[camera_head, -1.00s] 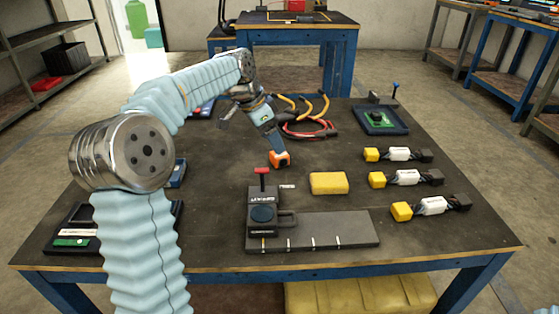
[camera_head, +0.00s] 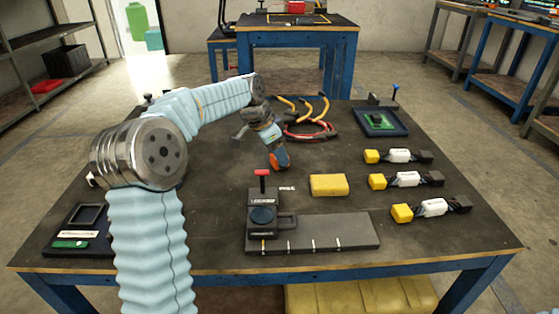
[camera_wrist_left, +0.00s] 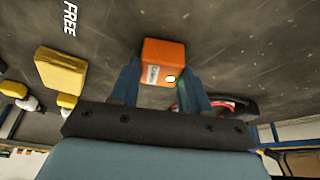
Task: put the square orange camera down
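The square orange camera (camera_head: 285,159) is at the tips of my left gripper (camera_head: 278,160), near the middle of the dark table (camera_head: 330,156). In the head view a finger covers part of it. In the left wrist view the orange camera (camera_wrist_left: 163,58) sits between the two fingers of the left gripper (camera_wrist_left: 160,80), with a white label and a small green-white spot on its near side. The fingers appear shut on its sides. I cannot tell whether its underside touches the table. My right gripper is not in view.
A yellow block (camera_head: 328,185) and a black device with a red-topped lever (camera_head: 263,215) stand in front. White-and-yellow connectors (camera_head: 405,179) lie at the right. Red and yellow cables (camera_head: 308,128) lie behind the gripper. The table between cables and yellow block is mostly clear.

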